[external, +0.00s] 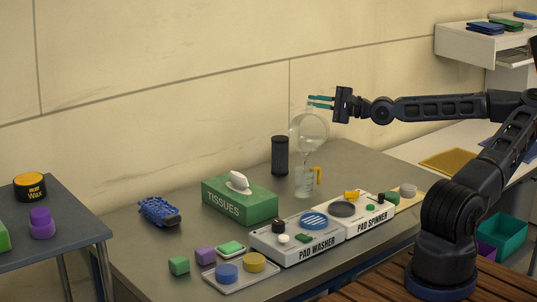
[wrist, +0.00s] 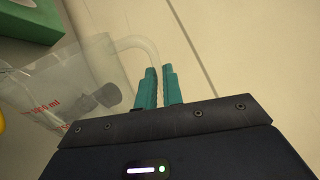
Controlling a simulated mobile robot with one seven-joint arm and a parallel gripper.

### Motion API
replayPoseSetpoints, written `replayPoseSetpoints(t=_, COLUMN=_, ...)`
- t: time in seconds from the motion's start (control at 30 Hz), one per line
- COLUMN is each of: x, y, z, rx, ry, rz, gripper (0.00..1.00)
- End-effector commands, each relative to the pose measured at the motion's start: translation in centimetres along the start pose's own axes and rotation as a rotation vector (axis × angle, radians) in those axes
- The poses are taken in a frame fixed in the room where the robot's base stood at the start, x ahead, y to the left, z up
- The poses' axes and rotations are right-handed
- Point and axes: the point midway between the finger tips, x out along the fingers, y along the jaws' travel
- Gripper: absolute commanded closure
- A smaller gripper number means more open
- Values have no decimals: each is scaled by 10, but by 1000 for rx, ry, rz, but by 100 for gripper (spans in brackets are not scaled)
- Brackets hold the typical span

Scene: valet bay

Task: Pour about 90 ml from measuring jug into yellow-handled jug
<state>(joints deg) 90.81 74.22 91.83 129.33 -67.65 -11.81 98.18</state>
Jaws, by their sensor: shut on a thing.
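The clear measuring jug (external: 308,132) hangs in the air, held by my gripper (external: 315,101). In the wrist view, my teal fingers (wrist: 159,85) are shut on its curved handle, and the jug (wrist: 50,85) shows red markings. It looks tilted, with a rounded outline in the external view. The yellow-handled jug (external: 304,184) stands upright on the grey table, just below the held jug in the picture. Its yellow handle (external: 319,177) points right. I cannot make out a liquid level in either jug, or a stream between them.
A black cylinder (external: 279,156) stands behind, left of the yellow-handled jug. A green tissue box (external: 240,205) is at left. The pad washer (external: 293,248) and pad spinner (external: 368,226) stand in front. A blue brush (external: 159,212) and small blocks lie farther left.

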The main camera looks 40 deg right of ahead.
Motion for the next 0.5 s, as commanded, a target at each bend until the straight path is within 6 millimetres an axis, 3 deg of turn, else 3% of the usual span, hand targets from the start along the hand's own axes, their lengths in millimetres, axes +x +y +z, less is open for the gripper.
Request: replayPoseSetpoints(t=0.5, x=0, y=-2, z=2, rx=-26, ry=-2, rz=0, gripper=100)
